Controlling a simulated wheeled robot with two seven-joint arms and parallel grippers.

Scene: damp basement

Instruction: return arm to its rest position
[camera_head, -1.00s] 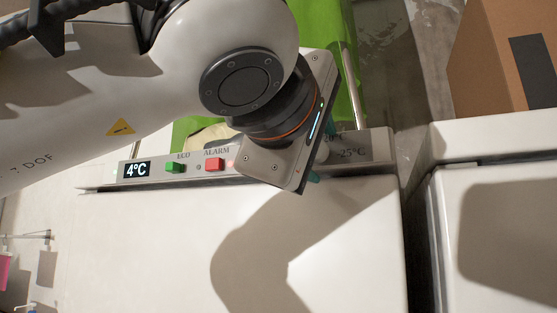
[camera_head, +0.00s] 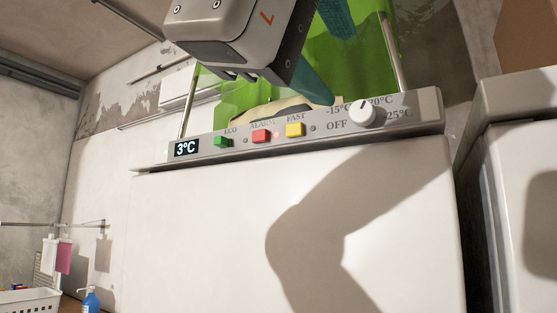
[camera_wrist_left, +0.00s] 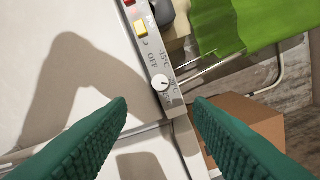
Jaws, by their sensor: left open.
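My left gripper (camera_head: 340,68) hangs at the top of the head view, above and behind the control strip of a white appliance (camera_head: 215,220). Its teal ridged fingers are apart, with nothing between them. In the left wrist view, the two fingers (camera_wrist_left: 161,103) reach in from the bottom corners, wide open. The white dial knob (camera_head: 362,114) on the strip stands clear of the fingers; it also shows in the left wrist view (camera_wrist_left: 161,83). The display (camera_head: 186,148) reads 3°C. My right gripper is in neither view.
Green (camera_head: 223,142), red (camera_head: 261,136) and yellow (camera_head: 295,130) buttons line the strip. A green chair (camera_head: 350,65) stands behind it. A cardboard box (camera_head: 527,35) and a second white appliance (camera_head: 520,105) are at right. A basket (camera_head: 30,301) and blue bottle (camera_head: 91,300) sit lower left.

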